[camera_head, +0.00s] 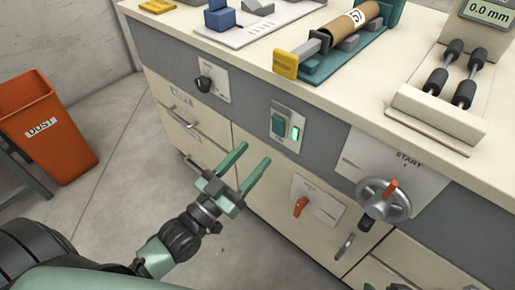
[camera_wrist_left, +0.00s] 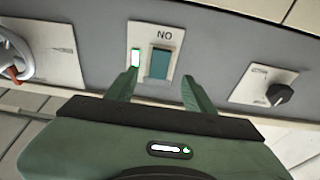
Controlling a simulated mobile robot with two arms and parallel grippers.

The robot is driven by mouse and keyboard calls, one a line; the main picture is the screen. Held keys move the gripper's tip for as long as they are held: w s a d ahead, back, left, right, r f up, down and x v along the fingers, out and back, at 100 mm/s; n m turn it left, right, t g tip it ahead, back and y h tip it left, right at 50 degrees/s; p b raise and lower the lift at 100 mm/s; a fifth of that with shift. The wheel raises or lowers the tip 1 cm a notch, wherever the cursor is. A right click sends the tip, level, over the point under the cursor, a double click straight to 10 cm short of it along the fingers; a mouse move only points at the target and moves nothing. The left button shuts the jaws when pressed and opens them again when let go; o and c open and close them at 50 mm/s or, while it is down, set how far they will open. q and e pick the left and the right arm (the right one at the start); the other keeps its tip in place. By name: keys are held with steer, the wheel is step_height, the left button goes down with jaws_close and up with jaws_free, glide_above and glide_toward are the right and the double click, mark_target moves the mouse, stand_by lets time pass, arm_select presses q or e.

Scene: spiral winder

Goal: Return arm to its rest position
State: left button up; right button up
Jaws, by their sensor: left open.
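My left gripper (camera_head: 252,164) is open and empty in front of the cabinet's grey panel, with its two green fingers apart. It is below and left of a green rocker switch (camera_head: 284,128) with a lit green light. In the left wrist view the fingers (camera_wrist_left: 158,85) show on either side of the switch plate (camera_wrist_left: 158,52), marked "NO". I cannot tell the exact gap, but no contact is visible. My right gripper is not in view.
The cabinet (camera_head: 340,120) carries a black knob (camera_head: 204,84), a red-handled valve (camera_head: 301,205) and a START crank wheel (camera_head: 381,199). On top are a brown tube (camera_head: 349,24) on a green fixture and black rollers (camera_head: 464,94). An orange DUST bin (camera_head: 45,128) stands left; floor (camera_head: 120,180) between is clear.

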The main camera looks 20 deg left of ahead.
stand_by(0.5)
